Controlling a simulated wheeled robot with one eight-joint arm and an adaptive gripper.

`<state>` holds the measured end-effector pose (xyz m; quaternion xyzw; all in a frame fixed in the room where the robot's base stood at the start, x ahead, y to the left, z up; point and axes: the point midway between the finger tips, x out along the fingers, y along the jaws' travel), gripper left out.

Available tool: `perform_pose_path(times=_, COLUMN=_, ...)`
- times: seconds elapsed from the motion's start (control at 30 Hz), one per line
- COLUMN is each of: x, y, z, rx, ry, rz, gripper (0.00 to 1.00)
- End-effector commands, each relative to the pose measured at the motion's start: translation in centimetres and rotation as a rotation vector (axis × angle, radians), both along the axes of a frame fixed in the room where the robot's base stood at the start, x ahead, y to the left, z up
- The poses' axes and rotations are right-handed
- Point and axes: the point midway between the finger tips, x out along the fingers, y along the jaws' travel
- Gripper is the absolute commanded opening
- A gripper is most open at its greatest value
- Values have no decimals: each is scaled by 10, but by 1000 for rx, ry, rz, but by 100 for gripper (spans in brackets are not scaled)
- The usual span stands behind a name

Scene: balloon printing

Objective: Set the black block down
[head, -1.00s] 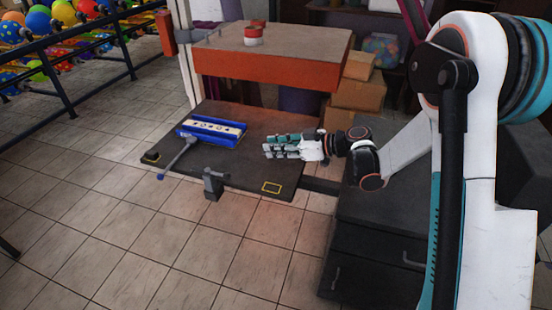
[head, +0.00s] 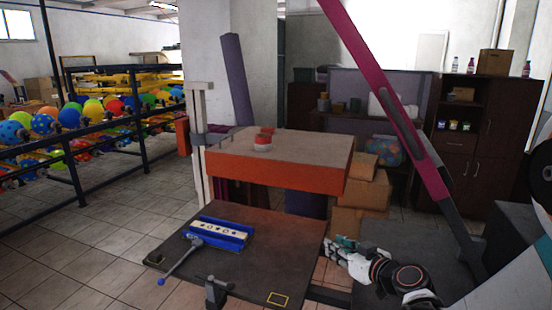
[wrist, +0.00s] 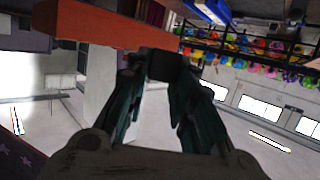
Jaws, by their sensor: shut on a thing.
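My gripper (head: 345,250) is just off the right edge of the dark low table (head: 225,268) in the head view. The wrist view shows its teal fingers closed at the tips on the black block (wrist: 164,66). The block hangs in the air with nothing seen touching it but the fingers. I cannot make the block out in the head view. A yellow-outlined rectangle (head: 278,299) lies near the table's front right corner, and a small dark piece with a yellowish mark (head: 154,259) sits at its left corner.
A raised orange-sided platform (head: 275,172) stands behind. Boxes (head: 360,192) are stacked behind right. Balloon racks (head: 110,120) are at left.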

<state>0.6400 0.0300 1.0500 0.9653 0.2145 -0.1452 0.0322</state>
Motion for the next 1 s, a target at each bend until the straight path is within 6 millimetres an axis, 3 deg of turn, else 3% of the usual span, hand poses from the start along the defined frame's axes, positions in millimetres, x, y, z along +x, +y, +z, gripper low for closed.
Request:
perform_pose_path(times=0.1, x=-13, y=-19, z=6, rx=-1, ry=-1, rz=-86, gripper=3)
perform_pose_path(times=0.27, x=-19, y=-30, z=9, rx=0, ry=0, rz=-135, gripper=3)
perform_pose_path(times=1.0, x=-19, y=-30, z=9, rx=-1, ry=1, rz=-137, gripper=3)
